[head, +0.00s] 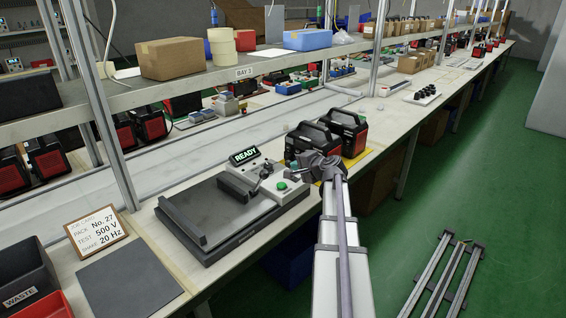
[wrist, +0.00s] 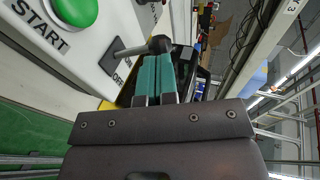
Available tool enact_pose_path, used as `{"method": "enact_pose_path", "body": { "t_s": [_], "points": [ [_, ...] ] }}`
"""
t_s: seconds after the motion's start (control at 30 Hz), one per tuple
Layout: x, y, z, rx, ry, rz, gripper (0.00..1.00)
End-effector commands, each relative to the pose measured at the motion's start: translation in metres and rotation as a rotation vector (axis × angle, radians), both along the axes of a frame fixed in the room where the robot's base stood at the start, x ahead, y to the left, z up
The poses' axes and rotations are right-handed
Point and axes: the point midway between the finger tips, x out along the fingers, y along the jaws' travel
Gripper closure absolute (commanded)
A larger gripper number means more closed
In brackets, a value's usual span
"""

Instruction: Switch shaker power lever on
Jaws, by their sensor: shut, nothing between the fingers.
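The shaker (head: 225,210) is a dark flat plate with a pale control box (head: 262,182) at its right end, whose display reads READY. In the wrist view, a metal lever with a black knob (wrist: 160,44) sticks out from the white panel (wrist: 95,55), beside ON and OFF lettering. My gripper (wrist: 156,56) has its teal fingers shut and empty, with their tips right at the knob. I cannot tell whether they touch it. The head view shows my gripper (head: 292,172) at the right end of the control box. Which marking the lever points to is unclear.
The green START button (wrist: 75,10) is close by on the panel; it also shows in the head view (head: 282,186). Red-and-black packs (head: 348,132) stand just behind my gripper. A job card (head: 97,228) and a waste bin (head: 25,275) are at the left.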

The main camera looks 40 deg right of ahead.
Motion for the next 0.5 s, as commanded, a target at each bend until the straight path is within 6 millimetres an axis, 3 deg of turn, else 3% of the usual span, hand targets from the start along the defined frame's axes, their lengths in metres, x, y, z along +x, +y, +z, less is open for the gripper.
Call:
{"method": "enact_pose_path", "body": {
  "t_s": [0.5],
  "points": [
    [0.001, 0.001, 0.016, -0.001, -0.002, 0.001, 1.0]
  ]
}}
